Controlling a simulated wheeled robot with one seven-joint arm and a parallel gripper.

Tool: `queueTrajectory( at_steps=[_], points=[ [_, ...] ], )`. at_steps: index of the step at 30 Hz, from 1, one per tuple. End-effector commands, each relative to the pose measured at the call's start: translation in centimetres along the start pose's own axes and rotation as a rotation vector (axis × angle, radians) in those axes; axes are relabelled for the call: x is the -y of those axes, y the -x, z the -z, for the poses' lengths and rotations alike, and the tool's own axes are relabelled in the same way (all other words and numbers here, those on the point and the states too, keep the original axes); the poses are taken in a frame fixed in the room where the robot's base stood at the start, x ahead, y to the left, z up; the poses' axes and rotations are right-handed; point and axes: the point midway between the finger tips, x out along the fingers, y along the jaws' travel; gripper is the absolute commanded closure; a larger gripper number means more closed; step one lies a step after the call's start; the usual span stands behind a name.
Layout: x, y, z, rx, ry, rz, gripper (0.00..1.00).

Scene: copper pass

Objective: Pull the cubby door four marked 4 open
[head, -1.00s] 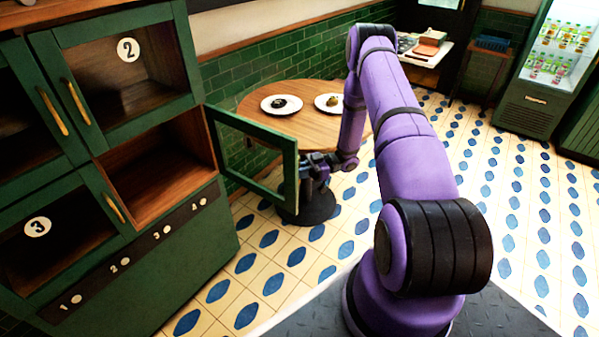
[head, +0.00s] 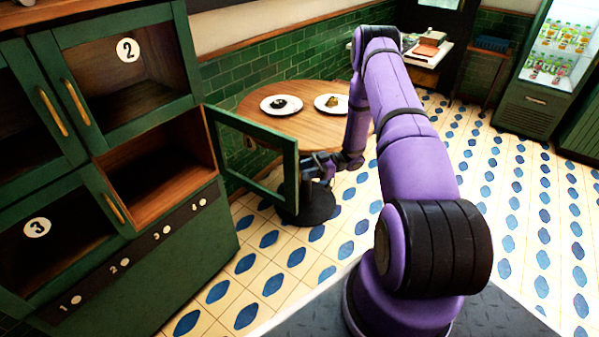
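Cubby door four (head: 291,182) is a green frame with a clear middle. It stands swung well out from the right side of the lower right cubby (head: 160,190), whose wooden inside is bare to view. The number 4 and the handle do not show on the door from here. My gripper (head: 308,170) is beside the door's free outer edge, on its right. The fingers are small, dark and partly hidden by the door frame, so I cannot tell whether they touch the door or are open.
Door two (head: 128,50) and door three (head: 37,227) are shut. A round table (head: 300,122) with two plates stands behind the open door, on a dark base (head: 318,203). Tiled floor (head: 480,200) is clear to the right.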

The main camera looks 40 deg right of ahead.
Motion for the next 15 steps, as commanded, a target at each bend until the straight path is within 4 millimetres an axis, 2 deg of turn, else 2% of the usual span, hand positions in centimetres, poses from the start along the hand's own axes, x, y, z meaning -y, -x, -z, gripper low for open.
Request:
queueTrajectory(
  at_steps=[3,9,15],
  points=[
    [0.0,2.4,-0.1,0.002,0.000,-0.003,0.63],
    [0.0,6.0,-0.1,0.001,0.000,-0.002,0.63],
    [0.0,8.1,0.0,0.000,-0.001,-0.001,0.63]
  ],
)
